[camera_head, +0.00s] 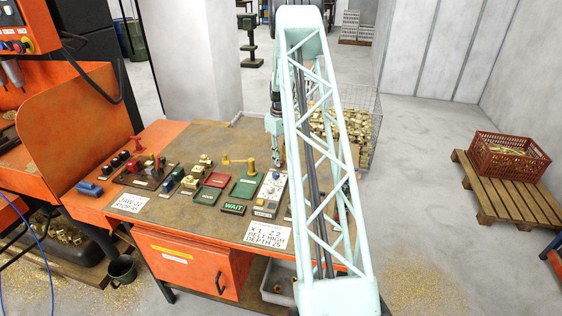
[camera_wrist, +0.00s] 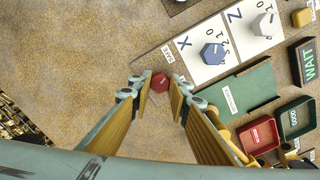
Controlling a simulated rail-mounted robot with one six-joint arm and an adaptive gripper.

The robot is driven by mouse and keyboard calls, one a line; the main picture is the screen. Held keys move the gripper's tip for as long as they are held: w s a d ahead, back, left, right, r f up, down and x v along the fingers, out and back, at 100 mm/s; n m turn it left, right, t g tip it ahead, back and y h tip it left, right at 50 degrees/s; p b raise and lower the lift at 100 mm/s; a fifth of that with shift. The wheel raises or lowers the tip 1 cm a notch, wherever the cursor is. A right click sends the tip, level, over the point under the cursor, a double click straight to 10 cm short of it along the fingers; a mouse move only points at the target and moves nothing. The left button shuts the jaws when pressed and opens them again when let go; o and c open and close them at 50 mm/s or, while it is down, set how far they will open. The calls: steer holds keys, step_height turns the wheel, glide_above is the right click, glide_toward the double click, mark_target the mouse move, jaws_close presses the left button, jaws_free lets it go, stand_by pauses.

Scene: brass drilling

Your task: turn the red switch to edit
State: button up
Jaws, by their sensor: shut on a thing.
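The red switch (camera_wrist: 160,82) is a small red knob at the end of a white control panel (camera_wrist: 199,50). In the wrist view it sits between the fingertips of my gripper (camera_wrist: 160,92), which is shut on it. A small printed label (camera_wrist: 168,54) is on the panel beside the switch; I cannot read it surely, nor which position the switch points to. In the head view my gripper (camera_head: 279,158) is down at the far end of the panel (camera_head: 268,196), and the switch is not clearly visible there.
A blue X knob (camera_wrist: 213,53) and a grey Z knob (camera_wrist: 264,25) are on the same panel. A green tray (camera_wrist: 246,92), a red tray (camera_wrist: 258,136) and a WAIT sign (camera_wrist: 307,61) lie close by. A wire cage of brass parts (camera_head: 350,128) stands beyond the table (camera_head: 190,222).

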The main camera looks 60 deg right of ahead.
steer(key=m+b, duration=0.2)
steer(key=m, duration=0.3)
steer(key=shift+m, duration=0.4)
steer(key=m+b, duration=0.1)
steer(key=m, duration=0.4)
steer(key=shift+m, duration=0.4)
steer(key=o, duration=0.9)
steer(key=shift+r, duration=0.1)
steer(key=shift+r, duration=5.85)
